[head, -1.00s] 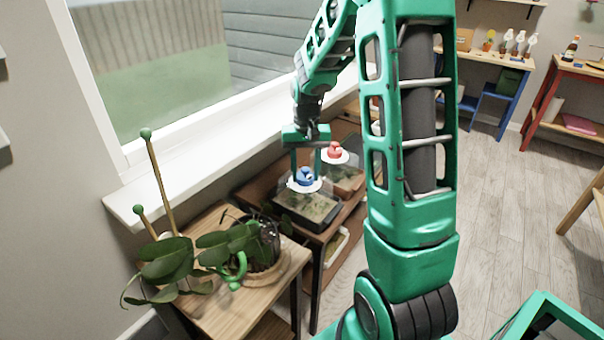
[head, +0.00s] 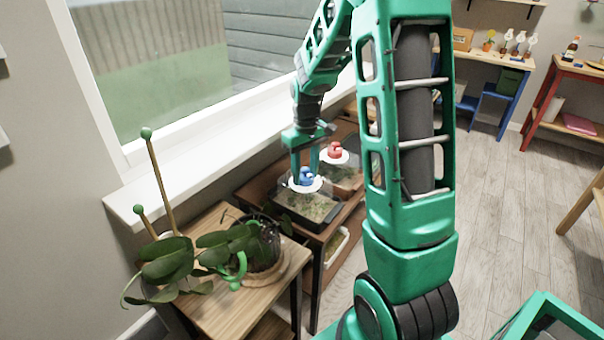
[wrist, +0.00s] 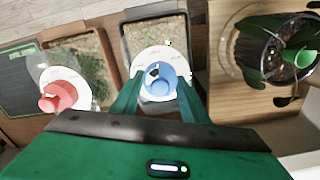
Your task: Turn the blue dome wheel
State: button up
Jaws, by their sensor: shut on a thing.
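The blue dome wheel (head: 306,177) sits on a white disc (head: 299,187) on top of a clear-lidded tray of seedlings (head: 308,207). It also shows in the wrist view (wrist: 158,82), with a dark mark on its upper left, ringed by the white disc (wrist: 150,60). My gripper (head: 305,172) reaches down from above, its green fingers on either side of the blue wheel. In the wrist view my gripper (wrist: 157,95) is shut on the wheel, one finger at its left and one at its right.
A red wheel (head: 335,149) on a second tray stands just behind, to the left in the wrist view (wrist: 58,96). A potted plant (head: 262,243) with leaves and stakes stands on the near wooden table (head: 215,312). The windowsill (head: 190,185) runs alongside.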

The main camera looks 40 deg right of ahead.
dwell(0.5)
jog(key=o, duration=1.1)
jog(key=shift+r, duration=0.1)
notch_tip(320, 180, up, 11)
jog(key=shift+f, duration=0.2)
jog(key=s+a+m, duration=0.1)
jog(key=s+m, duration=0.1)
jog(key=s, duration=0.7)
jog(key=s+a+m, duration=0.1)
jog(key=s+m, duration=0.1)
jog(key=s, duration=0.8)
jog(key=s+a+f+m, duration=0.1)
jog(key=s+m, duration=0.1)
jog(key=s, duration=0.8)
jog(key=shift+m, duration=0.4)
